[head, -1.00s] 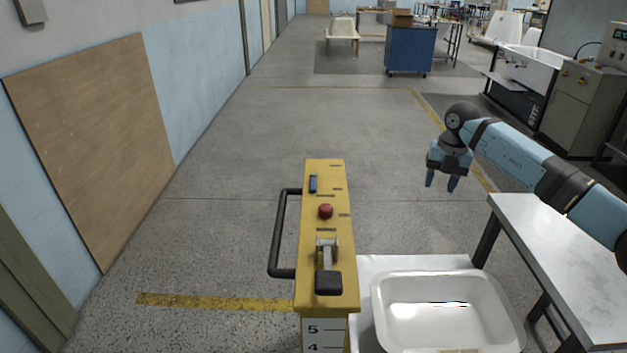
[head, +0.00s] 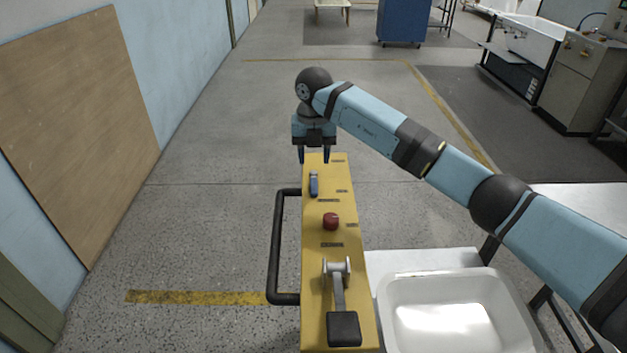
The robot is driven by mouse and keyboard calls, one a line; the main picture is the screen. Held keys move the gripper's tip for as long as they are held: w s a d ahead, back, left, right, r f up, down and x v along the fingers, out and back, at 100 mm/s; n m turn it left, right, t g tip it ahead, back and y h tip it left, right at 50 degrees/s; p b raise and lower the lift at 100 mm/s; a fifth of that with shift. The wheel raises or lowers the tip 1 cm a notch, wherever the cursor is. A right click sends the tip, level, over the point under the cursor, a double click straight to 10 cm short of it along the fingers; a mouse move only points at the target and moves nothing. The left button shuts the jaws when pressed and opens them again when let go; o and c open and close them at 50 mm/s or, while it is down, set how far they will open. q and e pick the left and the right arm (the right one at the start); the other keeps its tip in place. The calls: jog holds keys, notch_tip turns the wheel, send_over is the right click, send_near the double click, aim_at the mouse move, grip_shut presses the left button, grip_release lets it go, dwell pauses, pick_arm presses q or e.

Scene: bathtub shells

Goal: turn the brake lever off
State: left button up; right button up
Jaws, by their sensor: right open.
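A yellow control column (head: 312,270) stands upright in the middle of the head view. On its top near end is a grey metal lever (head: 338,290) with a black grip (head: 343,328), pointing toward me; it looks like the brake lever, but the labels are too small to read. My right gripper (head: 314,156) hangs over the column's far end, fingers pointing down, open and empty, beyond the blue switch and well away from the lever. My left gripper is not in view.
A black bar handle (head: 279,250) runs along the column's left side. A white basin (head: 455,315) sits to the right of the column, and a metal table (head: 575,198) lies behind my right arm. The floor left of the column is clear.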

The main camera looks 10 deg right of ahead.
aim_at(314, 186)
notch_tip(314, 186, down, 8)
jog(key=shift+w+f, duration=0.1)
jog(key=shift+f, duration=0.15)
grip_shut()
